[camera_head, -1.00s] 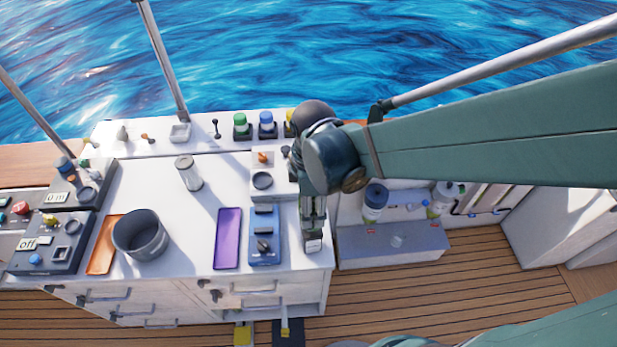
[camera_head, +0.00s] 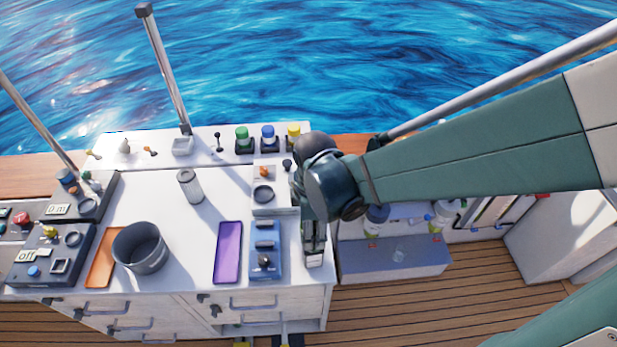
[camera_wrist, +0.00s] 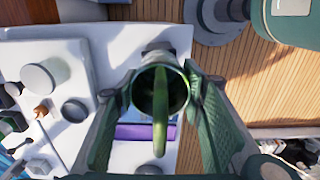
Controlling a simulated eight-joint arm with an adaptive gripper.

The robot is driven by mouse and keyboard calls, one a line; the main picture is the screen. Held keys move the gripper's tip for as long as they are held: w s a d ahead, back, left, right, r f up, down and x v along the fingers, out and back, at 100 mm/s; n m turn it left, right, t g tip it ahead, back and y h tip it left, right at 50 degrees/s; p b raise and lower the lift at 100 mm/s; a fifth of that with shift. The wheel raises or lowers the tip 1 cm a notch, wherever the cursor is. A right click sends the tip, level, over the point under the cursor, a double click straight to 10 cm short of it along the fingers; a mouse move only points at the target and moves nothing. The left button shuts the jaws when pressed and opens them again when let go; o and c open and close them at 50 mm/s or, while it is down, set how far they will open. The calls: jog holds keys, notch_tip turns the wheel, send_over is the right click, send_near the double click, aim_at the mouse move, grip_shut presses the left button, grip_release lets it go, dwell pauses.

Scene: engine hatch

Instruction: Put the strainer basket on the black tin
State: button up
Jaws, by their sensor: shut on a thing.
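My gripper (camera_wrist: 155,115) is shut on a round, open-topped vessel with a bar-like handle across its mouth, which I take for the strainer basket (camera_wrist: 143,95). The handle looks green in the wrist view. In the head view my gripper (camera_head: 313,255) hangs by the right end of the white counter, and its wrist hides most of the held thing. A dark grey, open round pot, which looks like the black tin (camera_head: 140,255), stands upright on the counter's left part, well left of my gripper.
A grey cylinder (camera_head: 190,186) stands behind the tin. An orange tray (camera_head: 103,258) and a purple tray (camera_head: 228,252) lie on the counter (camera_head: 185,255). A blue switch box (camera_head: 265,250) sits between the purple tray and my gripper. Control boxes (camera_head: 45,255) line the left end.

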jog(key=shift+f, duration=0.15)
jog(key=o, duration=0.9)
jog(key=shift+r, duration=0.25)
jog(key=shift+r+p, duration=0.35)
jog(key=shift+r, duration=5.55)
jog(key=shift+d, duration=0.1)
